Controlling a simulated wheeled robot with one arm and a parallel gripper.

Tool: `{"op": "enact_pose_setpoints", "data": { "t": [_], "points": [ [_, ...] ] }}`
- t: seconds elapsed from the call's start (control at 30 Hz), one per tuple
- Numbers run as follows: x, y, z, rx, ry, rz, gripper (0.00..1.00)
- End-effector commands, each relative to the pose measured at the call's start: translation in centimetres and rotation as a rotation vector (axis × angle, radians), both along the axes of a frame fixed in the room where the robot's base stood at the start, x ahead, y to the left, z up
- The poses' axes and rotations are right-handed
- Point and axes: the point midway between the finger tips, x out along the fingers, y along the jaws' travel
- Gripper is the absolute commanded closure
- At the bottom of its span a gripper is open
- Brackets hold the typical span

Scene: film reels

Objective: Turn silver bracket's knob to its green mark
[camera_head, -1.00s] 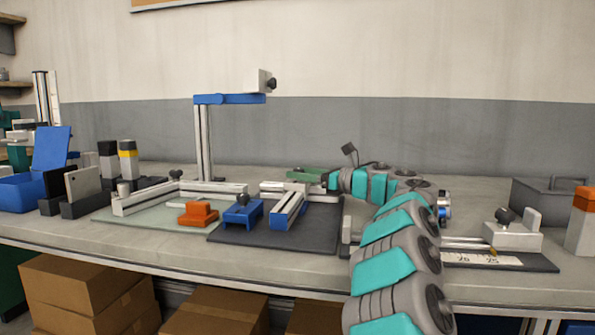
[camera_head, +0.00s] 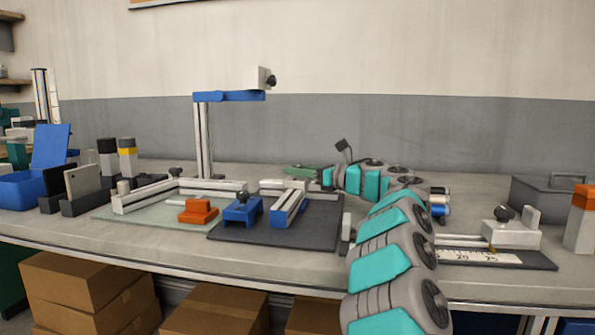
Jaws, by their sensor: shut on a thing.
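The silver bracket (camera_head: 280,185) lies towards the back of a dark mat (camera_head: 318,232), left of my wrist. My arm reaches up from the lower right and bends left. My gripper (camera_head: 318,177) is at the right end of the bracket, low over the bench. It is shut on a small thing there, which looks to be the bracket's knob. The fingers, knob and green mark are too small or hidden to make out. A flat green piece (camera_head: 300,171) shows just behind and left of the gripper.
A blue clamp (camera_head: 242,211) and an orange block (camera_head: 198,211) stand in front. A tall post with a blue arm (camera_head: 228,97) rises behind to the left. A silver slide with a dark knob (camera_head: 504,212) and a grey box (camera_head: 548,200) stand right of my arm.

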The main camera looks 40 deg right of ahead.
Motion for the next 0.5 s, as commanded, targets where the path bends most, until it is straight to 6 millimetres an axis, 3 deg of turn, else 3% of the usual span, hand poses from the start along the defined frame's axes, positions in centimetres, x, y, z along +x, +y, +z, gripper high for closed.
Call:
{"op": "enact_pose_setpoints", "data": {
  "t": [0.5],
  "points": [
    [0.1,0.14,-0.57,-0.004,0.004,-0.061,1.0]
  ]
}}
